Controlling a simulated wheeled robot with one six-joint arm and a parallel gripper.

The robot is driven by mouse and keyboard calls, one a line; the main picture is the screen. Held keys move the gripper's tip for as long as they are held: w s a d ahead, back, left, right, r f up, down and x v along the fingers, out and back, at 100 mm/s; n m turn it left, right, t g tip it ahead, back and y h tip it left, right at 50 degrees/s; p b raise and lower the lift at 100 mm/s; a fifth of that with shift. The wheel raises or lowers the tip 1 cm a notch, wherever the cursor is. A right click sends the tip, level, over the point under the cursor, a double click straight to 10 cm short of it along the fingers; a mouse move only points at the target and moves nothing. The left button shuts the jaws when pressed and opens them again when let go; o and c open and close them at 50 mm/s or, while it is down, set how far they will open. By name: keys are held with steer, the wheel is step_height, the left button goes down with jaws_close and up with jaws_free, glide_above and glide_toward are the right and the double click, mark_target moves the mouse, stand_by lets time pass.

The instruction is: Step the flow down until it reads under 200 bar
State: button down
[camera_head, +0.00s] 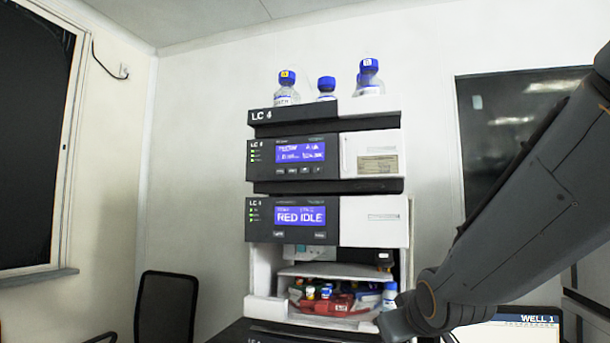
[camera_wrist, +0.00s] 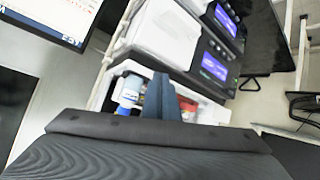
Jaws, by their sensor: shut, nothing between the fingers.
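The LC 4 stack (camera_head: 372,218) stands mid-picture in the head view. Its upper module has a small blue display (camera_head: 300,152) with text too blurred to read, and a row of small buttons (camera_head: 292,171) below it. The lower module's blue display (camera_head: 300,215) reads RED IDLE. Both displays show tilted in the wrist view, one at the top (camera_wrist: 225,18) and one lower down (camera_wrist: 214,67). My gripper (camera_wrist: 162,92) is shut and empty in front of the stack's open compartment.
Blue-capped bottles (camera_head: 369,80) stand on top of the stack. The open compartment holds a red tray (camera_head: 325,305) with small vials, and a blue-capped bottle (camera_head: 389,295) is beside it. A monitor (camera_head: 525,322) is at the lower right and a black chair (camera_head: 166,306) at the left.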

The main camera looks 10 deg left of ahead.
steer(key=w+a+r+n+t+y+b, duration=0.1)
steer(key=a+r+n+t+y, duration=0.1)
steer(key=a+r, duration=0.5)
steer(key=w+a+r+n+t+y, duration=0.15)
steer(key=a+r, duration=0.25)
steer(key=r, duration=0.5)
steer(key=s+a+r+n+t+y, duration=0.1)
steer(key=s+a+r+n+y, duration=0.1)
steer(key=r, duration=0.7)
steer(key=s+a+r+n+t+y+b, duration=0.1)
steer(key=s+a+r+y, duration=0.3)
steer(key=a+r, duration=0.3)
steer(key=shift+s+r+n+y, duration=0.15)
steer(key=shift+r+n+y, duration=0.2)
steer(key=shift+r, duration=0.6)
steer(key=p, duration=0.1)
glide_toward(305, 171)
steer(key=shift+w+a+r, duration=0.4)
steer(key=shift+w+a, duration=0.05)
steer(key=shift+a, duration=0.45)
steer(key=shift+w+a+r, duration=0.35)
steer(key=shift+w+a, duration=0.1)
steer(key=shift+a, duration=0.4)
steer(key=shift+w+a+r, duration=0.4)
steer(key=shift+a, duration=0.5)
steer(key=shift+w, duration=0.45)
